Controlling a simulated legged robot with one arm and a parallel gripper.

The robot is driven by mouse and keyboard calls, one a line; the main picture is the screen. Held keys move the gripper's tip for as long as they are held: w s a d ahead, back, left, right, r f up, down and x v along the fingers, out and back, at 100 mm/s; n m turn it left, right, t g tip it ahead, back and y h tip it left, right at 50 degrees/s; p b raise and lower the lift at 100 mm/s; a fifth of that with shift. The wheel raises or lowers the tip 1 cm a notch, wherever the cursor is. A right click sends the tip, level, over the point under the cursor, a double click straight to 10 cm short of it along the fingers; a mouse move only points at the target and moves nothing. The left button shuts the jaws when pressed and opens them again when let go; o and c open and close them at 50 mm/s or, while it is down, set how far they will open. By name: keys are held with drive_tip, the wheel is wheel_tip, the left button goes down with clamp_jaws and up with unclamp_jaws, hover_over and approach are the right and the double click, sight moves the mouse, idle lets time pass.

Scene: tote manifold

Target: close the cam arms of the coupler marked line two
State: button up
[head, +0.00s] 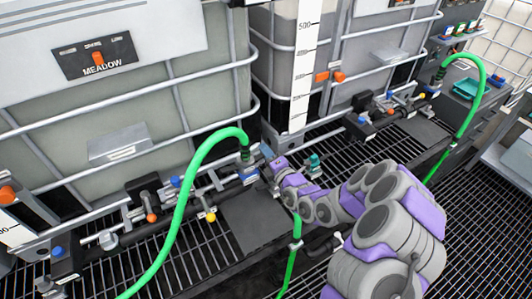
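My arm reaches in from the lower right, and my gripper (268,158) is at the manifold between the two totes. It is just right of a coupler (246,154) at the end of a green hose (202,160). Whether it touches the coupler is too small to tell. The gripper's fingers are not clear enough to show whether they are open or shut. No line marking is readable, so I cannot tell which coupler is line two. The positions of the cam arms are also too small to make out. A second green hose (477,75) ends at another coupler (439,75) at the upper right.
A teal-topped fitting (313,162) stands just right of my gripper. Caged totes stand behind the manifold; the left one has a MEADOW sign (97,57). Valves with coloured knobs, such as a yellow one (211,217), line the pipe. A dark plate (255,222) lies on the grating.

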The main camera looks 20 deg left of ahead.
sight(260, 155)
clamp_jaws()
drive_tip(key=shift+s+r+n+p, duration=0.1)
drive_tip(key=shift+r+n+p, duration=0.25)
drive_tip(key=shift+n+p, duration=0.65)
drive_tip(key=n+p, duration=0.1)
drive_tip(key=r+n+p, duration=0.1)
drive_tip(key=n+p, duration=0.2)
drive_tip(key=shift+s+a+r, duration=0.25)
drive_tip(key=shift+s+a, duration=0.1)
drive_tip(key=n+p, duration=0.2)
drive_tip(key=s+n+p, duration=0.1)
drive_tip(key=n, duration=0.1)
drive_tip(key=shift+a+r, duration=0.35)
drive_tip(key=shift+r, duration=0.05)
drive_tip(key=shift+s+a+n+p, duration=0.2)
drive_tip(key=shift+n+p, duration=0.4)
drive_tip(key=shift+n, duration=0.4)
drive_tip(key=o, duration=0.5)
unclamp_jaws()
drive_tip(key=shift+a, duration=0.15)
